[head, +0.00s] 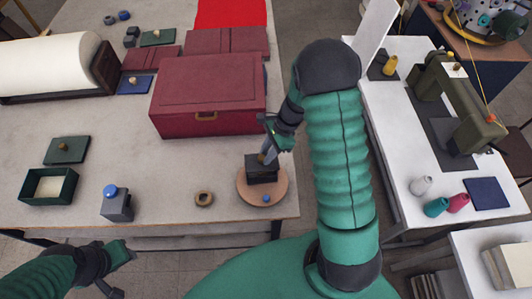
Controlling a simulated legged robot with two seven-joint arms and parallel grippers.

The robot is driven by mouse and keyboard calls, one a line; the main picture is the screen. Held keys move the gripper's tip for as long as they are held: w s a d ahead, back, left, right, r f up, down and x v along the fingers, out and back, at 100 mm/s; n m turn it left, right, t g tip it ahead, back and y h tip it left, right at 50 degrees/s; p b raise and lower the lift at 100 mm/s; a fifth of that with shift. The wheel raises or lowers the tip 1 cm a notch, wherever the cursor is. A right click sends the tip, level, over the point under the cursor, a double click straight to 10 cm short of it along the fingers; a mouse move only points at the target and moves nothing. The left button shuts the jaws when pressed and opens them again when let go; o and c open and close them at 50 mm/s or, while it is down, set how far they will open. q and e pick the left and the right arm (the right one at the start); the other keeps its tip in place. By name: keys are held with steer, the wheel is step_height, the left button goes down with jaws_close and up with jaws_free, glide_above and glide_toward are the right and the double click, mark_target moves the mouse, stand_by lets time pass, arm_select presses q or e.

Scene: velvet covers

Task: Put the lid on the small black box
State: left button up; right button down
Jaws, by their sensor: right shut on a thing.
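The small black box (263,178) stands on a round wooden board (244,191) near the front edge of the table. A dark lid (252,161) with a brass knob is at the box's top. I cannot tell whether it rests on the rim or is held just above it. My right gripper (267,154) comes down from above and is shut on the lid at its knob, partly hiding it. My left gripper (122,270) is open and empty at the lower left, in front of the table edge.
A large red box (208,95) stands just behind. A wooden ring (204,199), a grey block with a blue knob (116,204) and an open green box (48,186) with its green lid (67,150) lie left. A sewing machine (455,95) stands on the right table.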

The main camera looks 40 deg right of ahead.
steer(key=shift+f, duration=0.25)
steer(key=shift+a+f+b, duration=0.15)
steer(key=shift+f+b, duration=0.15)
steer(key=shift+b, duration=0.1)
steer(key=shift+f+b, duration=0.35)
steer(key=shift+f, duration=0.2)
steer(key=shift+f+b, duration=0.55)
steer(key=shift+f, duration=0.15)
steer(key=c, duration=1.2)
jaws_free()
steer(key=shift+o, duration=0.2)
